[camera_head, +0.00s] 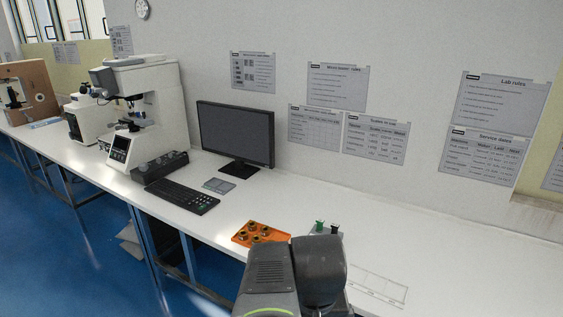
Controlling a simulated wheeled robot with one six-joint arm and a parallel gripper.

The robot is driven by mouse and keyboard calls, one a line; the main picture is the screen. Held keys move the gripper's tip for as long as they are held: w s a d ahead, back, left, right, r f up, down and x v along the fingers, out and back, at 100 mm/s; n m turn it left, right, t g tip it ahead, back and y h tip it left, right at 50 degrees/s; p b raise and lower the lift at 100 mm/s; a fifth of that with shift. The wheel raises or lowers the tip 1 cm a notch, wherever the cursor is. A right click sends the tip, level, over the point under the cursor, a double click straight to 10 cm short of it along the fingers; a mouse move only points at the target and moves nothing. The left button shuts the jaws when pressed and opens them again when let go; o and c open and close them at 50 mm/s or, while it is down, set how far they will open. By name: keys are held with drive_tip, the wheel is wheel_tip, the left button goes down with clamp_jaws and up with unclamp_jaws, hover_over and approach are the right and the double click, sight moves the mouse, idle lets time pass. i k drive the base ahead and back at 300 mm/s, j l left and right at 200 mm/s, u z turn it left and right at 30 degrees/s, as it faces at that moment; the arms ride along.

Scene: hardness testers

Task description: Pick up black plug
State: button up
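A small black plug-like piece (335,227) stands upright on the bench, just behind my arm. A similar green piece (319,226) stands to its left. Both are small in the picture, and their lower parts are partly hidden by my arm. An orange block (243,237) with several dark round pieces in it lies to the left of my arm; I cannot tell whether those are plugs. My dark grey arm fills the bottom middle, but my gripper does not show.
The white bench (440,250) is clear at the right, apart from a pale marked strip (378,288). A keyboard (182,196), a monitor (236,132) and a white tester (160,105) stand to the left. The wall is behind.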

sight(335, 226)
drive_tip(key=z, duration=0.6)
drive_tip(key=i+j+u, duration=0.3)
drive_tip(key=i, duration=0.3)
drive_tip(key=i+u, duration=0.25)
drive_tip(key=i, duration=0.35)
